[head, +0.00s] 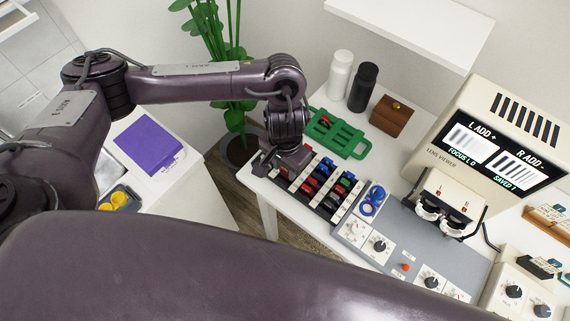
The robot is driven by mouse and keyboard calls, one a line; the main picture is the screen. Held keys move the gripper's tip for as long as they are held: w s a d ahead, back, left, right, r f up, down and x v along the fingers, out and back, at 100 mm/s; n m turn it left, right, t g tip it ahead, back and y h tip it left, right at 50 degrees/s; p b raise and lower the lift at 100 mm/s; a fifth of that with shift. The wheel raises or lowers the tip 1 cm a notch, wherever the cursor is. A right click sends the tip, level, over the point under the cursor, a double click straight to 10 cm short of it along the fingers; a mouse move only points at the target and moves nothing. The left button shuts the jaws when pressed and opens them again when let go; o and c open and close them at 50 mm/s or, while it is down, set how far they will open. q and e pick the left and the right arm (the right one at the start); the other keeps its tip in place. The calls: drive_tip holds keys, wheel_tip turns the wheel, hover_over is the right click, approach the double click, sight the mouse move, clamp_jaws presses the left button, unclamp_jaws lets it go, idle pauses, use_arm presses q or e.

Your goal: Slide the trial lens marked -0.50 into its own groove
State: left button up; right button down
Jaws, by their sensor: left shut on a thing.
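The white lens rack (343,209) stands on the white table, with rows of dark grooves holding several lenses with red, blue, green and black tabs. Their markings are too small to read, so I cannot tell which groove is for -0.50. My left gripper (268,163) is at the rack's left end, pointing down. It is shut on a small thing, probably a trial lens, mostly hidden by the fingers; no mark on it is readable. I cannot tell whether it touches the rack. My right gripper is not in view.
A green frame (337,134) lies behind the rack. White (340,75) and black (363,88) bottles and a brown box (391,116) stand farther back. Blue rings (373,201), a grey knob panel (390,270) and a lens viewer (480,140) are to the right.

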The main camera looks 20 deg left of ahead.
use_arm(q)
drive_tip(key=shift+f, duration=0.35)
drive_tip(key=shift+f+b, duration=0.35)
drive_tip(key=shift+f, duration=0.85)
drive_tip(key=o, duration=1)
wheel_tip(320, 180, up, 8)
drive_tip(key=shift+f+p, duration=0.1)
drive_tip(key=shift+p, duration=0.9)
